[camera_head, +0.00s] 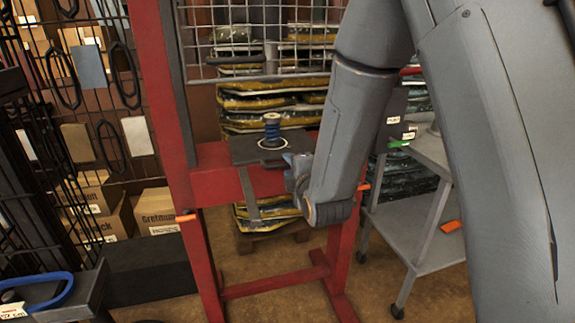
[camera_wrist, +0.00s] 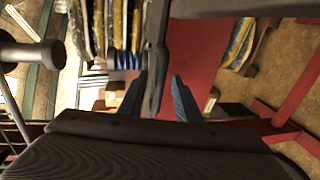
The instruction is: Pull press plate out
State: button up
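The press plate (camera_head: 248,154) is a dark flat plate resting on the red cross beam of the press (camera_head: 212,178). A part with a blue spring (camera_head: 272,130) stands upright on it, in a pale ring. My gripper (camera_head: 292,168) is at the plate's right front edge, its fingertips partly hidden in the head view. In the wrist view, my gripper (camera_wrist: 160,82) is open, with blue inner pads on its fingers. A dark narrow edge, apparently the plate (camera_wrist: 154,75), runs between the fingers with a visible gap on each side.
The red press frame (camera_head: 165,100) surrounds the beam. A grey wheeled cart (camera_head: 405,215) stands to the right. A wire rack (camera_head: 75,110) and cardboard boxes (camera_head: 155,212) are at the left. Stacked sacks (camera_head: 265,105) are behind. The floor below the beam is mostly clear.

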jog(key=shift+x, duration=1.25)
grip_shut()
